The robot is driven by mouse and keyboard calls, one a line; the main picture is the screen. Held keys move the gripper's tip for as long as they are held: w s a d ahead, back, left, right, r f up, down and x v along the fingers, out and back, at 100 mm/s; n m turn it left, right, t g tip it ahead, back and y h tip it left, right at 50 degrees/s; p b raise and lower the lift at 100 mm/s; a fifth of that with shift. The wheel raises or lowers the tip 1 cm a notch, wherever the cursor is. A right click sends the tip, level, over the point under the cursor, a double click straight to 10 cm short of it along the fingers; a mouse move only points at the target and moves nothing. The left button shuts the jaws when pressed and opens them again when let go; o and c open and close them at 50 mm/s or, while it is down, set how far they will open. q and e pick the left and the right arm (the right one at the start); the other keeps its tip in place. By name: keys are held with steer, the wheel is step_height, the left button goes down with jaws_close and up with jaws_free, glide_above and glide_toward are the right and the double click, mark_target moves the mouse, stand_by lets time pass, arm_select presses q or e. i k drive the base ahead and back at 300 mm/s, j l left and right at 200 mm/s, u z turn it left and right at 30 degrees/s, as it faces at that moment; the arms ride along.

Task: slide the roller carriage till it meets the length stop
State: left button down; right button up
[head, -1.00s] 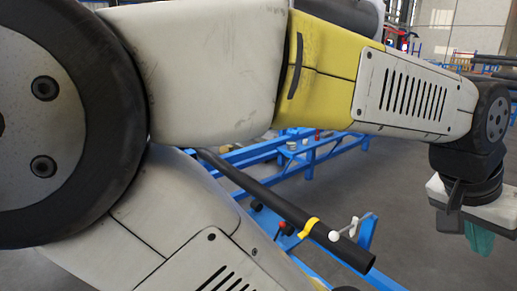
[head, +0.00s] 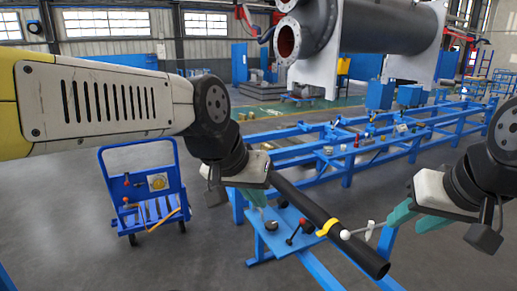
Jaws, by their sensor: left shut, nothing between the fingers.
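A white ball on a thin rod (head: 346,235) shows by the tube's near end; I cannot tell which part is the length stop. My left gripper (head: 257,200) is shut and empty, pointing down beside the tube above the plate. My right gripper (head: 412,217) has its teal fingers apart, near the rod's right end.
A blue cart (head: 145,190) stands on the left. A long blue frame (head: 350,158) runs behind the tube. A large flanged shell (head: 375,25) sits on white supports at the back. Bare floor lies between cart and frame.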

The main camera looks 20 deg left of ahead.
mark_target(288, 218)
steer(key=u, duration=0.75)
steer(key=z, duration=2.55)
steer(key=u, duration=2.55)
steer(key=i+j, duration=0.7)
steer(key=i, duration=0.25)
